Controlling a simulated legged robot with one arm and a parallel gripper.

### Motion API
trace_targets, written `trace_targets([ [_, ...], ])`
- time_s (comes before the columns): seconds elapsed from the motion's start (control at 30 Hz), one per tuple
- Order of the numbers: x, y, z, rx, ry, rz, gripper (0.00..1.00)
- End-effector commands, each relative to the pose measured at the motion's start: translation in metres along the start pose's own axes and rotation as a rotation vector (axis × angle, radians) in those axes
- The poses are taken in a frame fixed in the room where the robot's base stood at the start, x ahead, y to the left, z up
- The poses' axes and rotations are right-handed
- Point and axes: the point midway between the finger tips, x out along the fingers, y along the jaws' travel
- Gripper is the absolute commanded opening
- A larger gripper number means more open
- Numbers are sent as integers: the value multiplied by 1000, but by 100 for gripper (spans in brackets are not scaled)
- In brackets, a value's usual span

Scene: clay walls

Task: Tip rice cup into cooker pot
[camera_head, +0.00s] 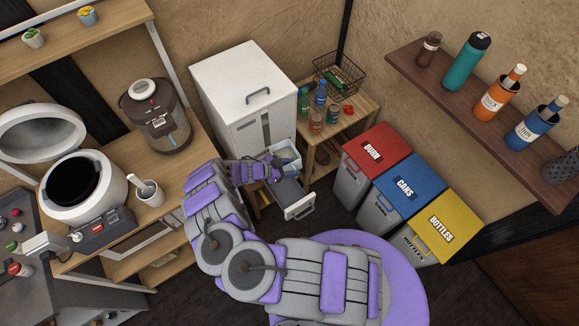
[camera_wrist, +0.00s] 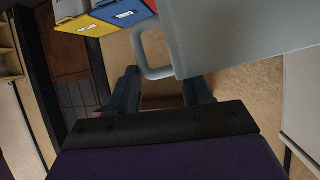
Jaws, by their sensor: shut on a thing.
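The cooker (camera_head: 112,188) stands on the left counter with its lid (camera_head: 40,135) raised, and its dark round pot (camera_head: 75,181) is open at the top. My gripper (camera_head: 274,168) is in front of the white cabinet, well to the right of the cooker. It is shut on a pale translucent cup (camera_head: 290,157). In the wrist view the cup (camera_wrist: 240,35) fills the upper right, its looped handle (camera_wrist: 143,62) just beyond and between the fingertips (camera_wrist: 163,88). The cup's contents cannot be made out.
A mortar-like white cup (camera_head: 150,196) with a stick and a brown dispenser (camera_head: 156,118) stand on the counter. An open drawer (camera_head: 298,203) is below my gripper. A bottle shelf (camera_head: 325,135) and bins (camera_head: 405,185) are to the right.

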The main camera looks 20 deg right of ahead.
Motion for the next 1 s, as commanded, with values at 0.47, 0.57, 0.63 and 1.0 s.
trace_targets([
  [0.47,-31,0,-57,0,1,0,0],
  [0.57,-37,0,-68,0,1,0,0],
  [0.63,-42,0,-76,0,1,0,0],
  [1.0,-64,0,-113,1,-1,-1,0],
])
